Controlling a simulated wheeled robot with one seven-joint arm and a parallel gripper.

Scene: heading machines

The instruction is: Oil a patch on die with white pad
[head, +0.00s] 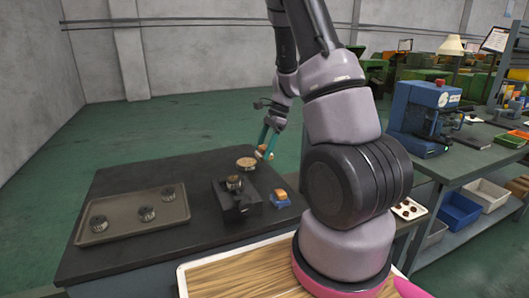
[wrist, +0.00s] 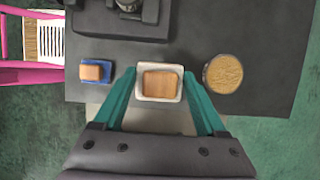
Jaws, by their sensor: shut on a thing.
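My gripper (head: 267,141) is shut on the white pad, a square white base with a wooden block on top. In the wrist view the white pad (wrist: 160,85) sits between the two teal fingers. In the head view it hangs beside a round pot, at the table's far right corner. A die (head: 234,183) stands in a black block (head: 240,204) on the table; the wrist view cuts this block off at its top edge. The pad is apart from the die. The pad's underside is hidden.
A blue pad with a wooden block (head: 281,198) lies right of the black block. The round pot (wrist: 222,74) has a wood-coloured top. A second bench with a blue machine (head: 423,112) stands at the right.

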